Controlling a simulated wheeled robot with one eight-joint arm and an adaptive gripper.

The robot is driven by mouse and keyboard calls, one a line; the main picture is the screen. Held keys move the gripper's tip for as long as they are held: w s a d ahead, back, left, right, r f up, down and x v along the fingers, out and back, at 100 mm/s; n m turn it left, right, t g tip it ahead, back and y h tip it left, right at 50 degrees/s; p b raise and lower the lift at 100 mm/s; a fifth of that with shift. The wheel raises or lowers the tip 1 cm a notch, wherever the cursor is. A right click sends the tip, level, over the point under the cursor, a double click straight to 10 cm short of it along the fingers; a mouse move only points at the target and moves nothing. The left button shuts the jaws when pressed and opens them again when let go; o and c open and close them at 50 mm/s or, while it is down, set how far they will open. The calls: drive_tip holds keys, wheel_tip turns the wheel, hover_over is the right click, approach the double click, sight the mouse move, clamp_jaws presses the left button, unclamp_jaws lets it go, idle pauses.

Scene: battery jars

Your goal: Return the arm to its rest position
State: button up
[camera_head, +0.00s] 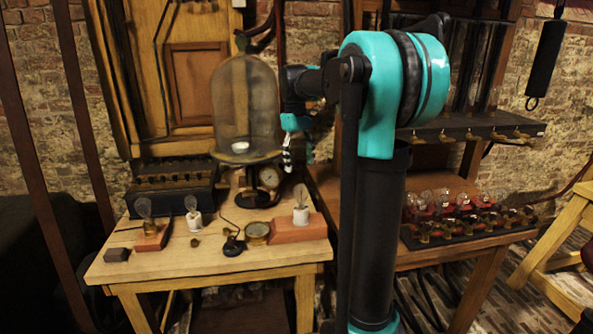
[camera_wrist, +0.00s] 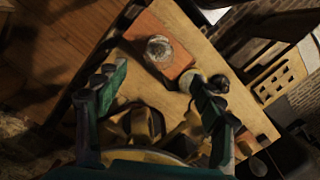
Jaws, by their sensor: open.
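My gripper (camera_head: 288,155) hangs in the air in front of the glass bell jar (camera_head: 243,105), above the back right part of the wooden table (camera_head: 120,270). In the wrist view, my gripper (camera_wrist: 155,88) has its two dark green-tipped fingers spread apart, with nothing held between them. My teal and black arm is raised and bent, and hides part of the space between the two tables. Below the fingers, the wrist view shows the table top with a red brick block (camera_wrist: 158,50) bearing a round glass bulb.
The table holds a brick block (camera_head: 300,231) with a bulb, a small bulb in a white holder (camera_head: 193,213), a brass dial (camera_head: 257,232) and a dark battery box (camera_head: 170,190). A right-hand bench carries a rack of bulbs (camera_head: 470,225). A black cylinder (camera_head: 546,55) hangs at the upper right.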

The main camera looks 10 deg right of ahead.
drive_tip(key=s+f+m+t, duration=0.5)
drive_tip(key=s+f+m, duration=0.1)
drive_tip(key=s+f, duration=1.8)
drive_tip(key=shift+f+y, duration=0.3)
drive_tip(key=shift+f, duration=0.3)
